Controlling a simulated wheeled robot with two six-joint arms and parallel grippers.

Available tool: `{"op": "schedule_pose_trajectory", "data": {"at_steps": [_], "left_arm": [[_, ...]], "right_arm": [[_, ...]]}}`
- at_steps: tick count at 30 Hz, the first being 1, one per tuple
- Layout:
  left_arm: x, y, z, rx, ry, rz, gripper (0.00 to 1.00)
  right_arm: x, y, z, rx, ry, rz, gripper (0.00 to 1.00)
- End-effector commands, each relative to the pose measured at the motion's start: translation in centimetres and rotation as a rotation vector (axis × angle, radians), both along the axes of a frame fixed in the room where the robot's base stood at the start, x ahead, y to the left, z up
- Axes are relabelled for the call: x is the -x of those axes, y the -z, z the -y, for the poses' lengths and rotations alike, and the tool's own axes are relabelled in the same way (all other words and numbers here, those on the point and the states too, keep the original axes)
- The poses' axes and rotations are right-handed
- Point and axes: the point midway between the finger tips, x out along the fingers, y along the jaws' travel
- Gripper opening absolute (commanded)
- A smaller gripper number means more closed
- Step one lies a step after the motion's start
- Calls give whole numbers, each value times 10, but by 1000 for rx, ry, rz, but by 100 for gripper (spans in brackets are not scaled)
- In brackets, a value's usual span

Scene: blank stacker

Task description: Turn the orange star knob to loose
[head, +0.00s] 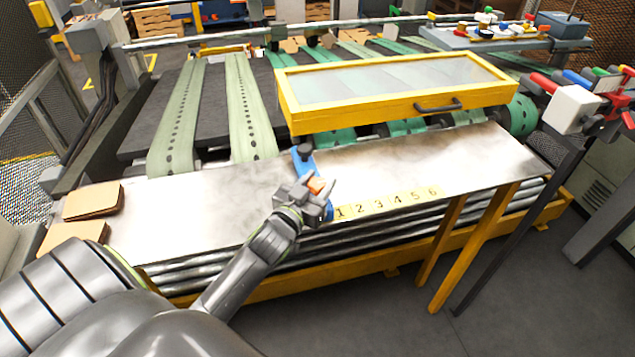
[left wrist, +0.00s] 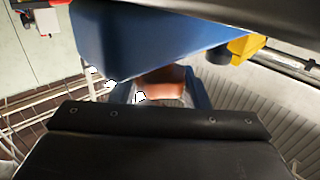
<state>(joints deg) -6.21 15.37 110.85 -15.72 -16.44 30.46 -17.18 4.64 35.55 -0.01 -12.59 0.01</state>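The orange star knob (head: 315,186) is on the near end of a blue stop (head: 327,211) at the table's front edge. My left gripper (head: 319,188) is at the knob, with a finger on either side of it. In the left wrist view, the orange knob (left wrist: 163,80) shows just beyond the black gripper body, under a large blue part (left wrist: 145,35). The body hides the knob's lower part. I cannot tell whether the fingers press on it. My right gripper is not in view.
A number strip (head: 388,203) lies right of the stop on the metal table (head: 190,215). A yellow-framed clear guard (head: 395,85) with a dark handle stands behind. Brown blanks (head: 93,200) lie at the left. Yellow legs (head: 470,255) stand at the front right.

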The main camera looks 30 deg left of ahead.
Motion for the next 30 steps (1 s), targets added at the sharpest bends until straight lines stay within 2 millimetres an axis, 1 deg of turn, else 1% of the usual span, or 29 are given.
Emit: {"op": "schedule_pose_trajectory", "data": {"at_steps": [1,3,4,11,17,23,30], "left_arm": [[0,0,0,1,0,0,29],[0,0,0,1,0,0,20],[0,0,0,1,0,0,18],[0,1,1,3,-14,2,18],[0,3,1,5,-74,5,18],[0,5,1,7,-185,8,18],[-1,7,2,11,-396,8,18]], "right_arm": [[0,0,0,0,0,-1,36],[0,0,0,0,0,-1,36],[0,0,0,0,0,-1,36],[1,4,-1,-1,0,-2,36],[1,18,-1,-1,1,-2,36],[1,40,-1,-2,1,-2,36],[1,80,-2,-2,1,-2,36]]}}
